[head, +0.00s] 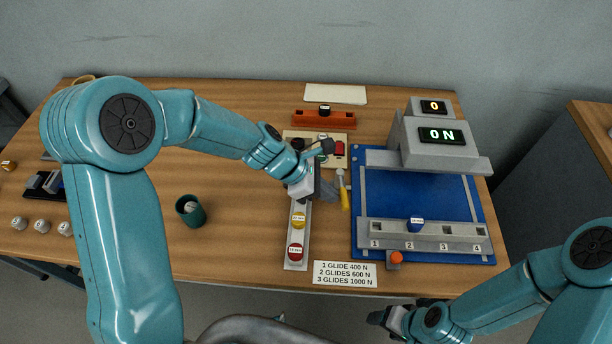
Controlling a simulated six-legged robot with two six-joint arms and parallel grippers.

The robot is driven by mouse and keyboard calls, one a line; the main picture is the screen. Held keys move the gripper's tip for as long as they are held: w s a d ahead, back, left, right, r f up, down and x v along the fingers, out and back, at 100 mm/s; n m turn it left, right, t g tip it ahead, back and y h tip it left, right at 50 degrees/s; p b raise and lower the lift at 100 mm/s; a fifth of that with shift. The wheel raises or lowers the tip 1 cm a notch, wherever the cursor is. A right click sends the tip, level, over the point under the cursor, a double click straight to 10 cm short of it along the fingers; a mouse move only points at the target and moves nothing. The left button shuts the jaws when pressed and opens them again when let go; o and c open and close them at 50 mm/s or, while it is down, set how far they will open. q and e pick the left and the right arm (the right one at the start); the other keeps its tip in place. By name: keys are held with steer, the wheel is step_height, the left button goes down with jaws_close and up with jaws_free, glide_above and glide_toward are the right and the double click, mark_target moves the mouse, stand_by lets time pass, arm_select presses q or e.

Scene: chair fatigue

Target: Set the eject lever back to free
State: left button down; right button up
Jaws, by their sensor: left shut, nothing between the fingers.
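A lever with a yellow handle (344,198) stands just left of the blue test bed (364,210). A short orange-knobbed part (396,257) sits at the bed's front edge; I cannot tell from the picture which of the two is the eject lever. My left gripper (332,194) is shut and empty, right beside the yellow handle on its left; whether they touch is unclear. My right gripper (376,318) is low in front of the table's front edge, away from both; its fingers are too small and dark to read.
A pale rail (296,267) holds a yellow and a red disc. The grey slotted bar (375,228) holds a blue piece at slot 2. Behind stand a button panel (340,161), an orange block (312,118) and displays (441,135). A green cup (191,214) stands left.

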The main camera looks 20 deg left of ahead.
arm_select(q)
steer(key=shift+d, duration=0.35)
stand_by(0.4)
steer(key=shift+s+a+r, duration=0.1)
steer(key=shift+a, duration=0.05)
arm_select(e)
steer(key=shift+r, duration=0.1)
arm_select(q)
steer(key=shift+a+r+p, duration=0.1)
steer(key=shift+a+p, duration=0.2)
steer(key=s+a+f+p+v, duration=0.1)
steer(key=v, duration=1.1)
steer(key=shift+s+a, duration=0.15)
steer(key=shift+s, duration=0.15)
arm_select(e)
steer(key=shift+s+a+r, duration=0.65)
steer(key=shift+a+r, duration=0.1)
steer(key=shift+r, duration=0.15)
arm_select(q)
steer(key=shift+a, duration=0.1)
